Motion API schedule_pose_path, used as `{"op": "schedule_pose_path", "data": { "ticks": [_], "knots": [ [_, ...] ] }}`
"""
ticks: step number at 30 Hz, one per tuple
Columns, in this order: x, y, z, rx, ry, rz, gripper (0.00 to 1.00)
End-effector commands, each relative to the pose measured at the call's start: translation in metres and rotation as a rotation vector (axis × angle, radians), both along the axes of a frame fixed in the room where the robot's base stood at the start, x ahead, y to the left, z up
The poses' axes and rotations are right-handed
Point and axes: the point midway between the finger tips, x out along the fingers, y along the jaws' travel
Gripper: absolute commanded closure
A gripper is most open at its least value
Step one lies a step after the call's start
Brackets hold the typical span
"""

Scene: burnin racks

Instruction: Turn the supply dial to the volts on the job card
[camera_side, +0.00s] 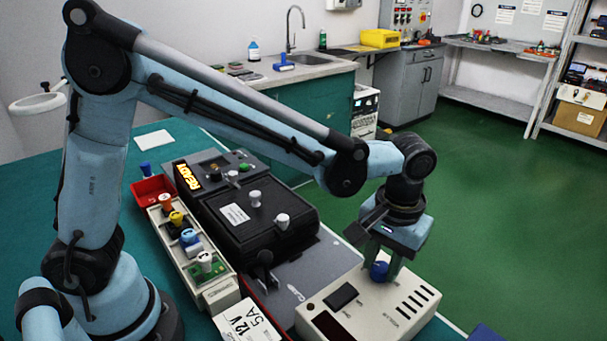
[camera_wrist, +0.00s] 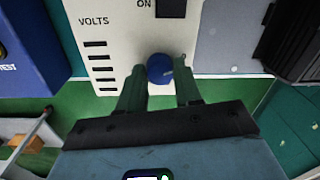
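The supply dial is a round blue knob (camera_side: 379,271) on top of the cream power supply (camera_side: 415,297). It also shows in the wrist view (camera_wrist: 160,69), with a small pale mark at its right side. My gripper (camera_side: 384,264) points down at the dial. In the wrist view my gripper's dark fingers (camera_wrist: 161,80) stand one on each side of the knob, with no clear gap. The supply's display (camera_side: 330,325) is dark red and shows no readable number. "VOLTS" is printed beside the vents. The white job card (camera_side: 249,323) reads "12 V 5A".
A black rack box (camera_side: 262,222) with grey-white knobs stands left of the supply. A cream tray (camera_side: 219,290) holds several coloured plugs, near a red bin (camera_side: 152,188). A "READY" display (camera_side: 187,176) is lit. A blue item (camera_wrist: 22,45) lies beyond the supply's vented side.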

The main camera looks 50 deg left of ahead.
Motion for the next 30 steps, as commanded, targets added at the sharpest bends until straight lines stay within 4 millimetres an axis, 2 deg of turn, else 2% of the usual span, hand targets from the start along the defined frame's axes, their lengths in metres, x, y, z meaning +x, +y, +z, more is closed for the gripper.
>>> {"op": "schedule_pose_path", "data": {
  "ticks": [1,6,17,30],
  "knots": [
    [0.0000,0.0000,0.0001,0.000,0.000,0.000,0.74],
    [-0.0001,0.0000,0.0002,0.000,0.000,0.000,0.98],
    [-0.0002,0.0000,0.0004,0.001,0.000,-0.068,0.98],
    [-0.0009,0.0003,0.0006,0.002,0.001,-0.423,0.98]
  ]
}}
